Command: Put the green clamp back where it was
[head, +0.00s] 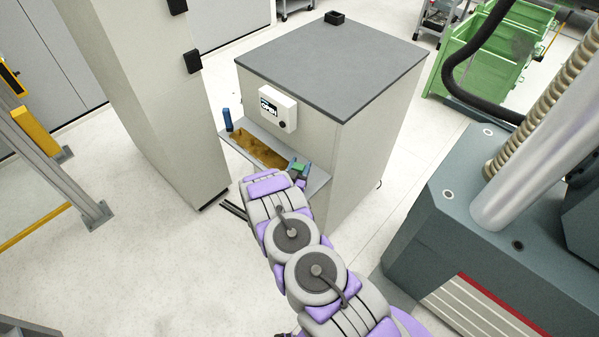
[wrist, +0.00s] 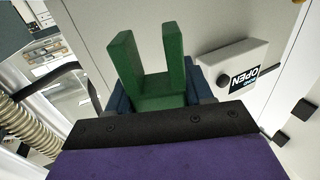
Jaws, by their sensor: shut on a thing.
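The green clamp (wrist: 158,98) is a U-shaped block with two upright prongs. In the wrist view it sits between the dark blue fingers of my gripper (wrist: 160,101), which is shut on it. In the head view the clamp (head: 299,167) is a small green patch at the end of my arm. My gripper (head: 299,172) is at the right end of a grey shelf (head: 318,178) on the cabinet front. A brown board (head: 258,150) with small raised parts lies on the shelf. A blue upright thing (head: 227,119) stands at the shelf's left end. Whether the clamp touches the shelf is hidden.
A white box (head: 278,108) marked OPEN, with a dark knob, sticks out above the shelf. The grey-topped cabinet (head: 335,65) stands behind, a tall cabinet (head: 160,90) to the left. A large machine (head: 500,230) is at right.

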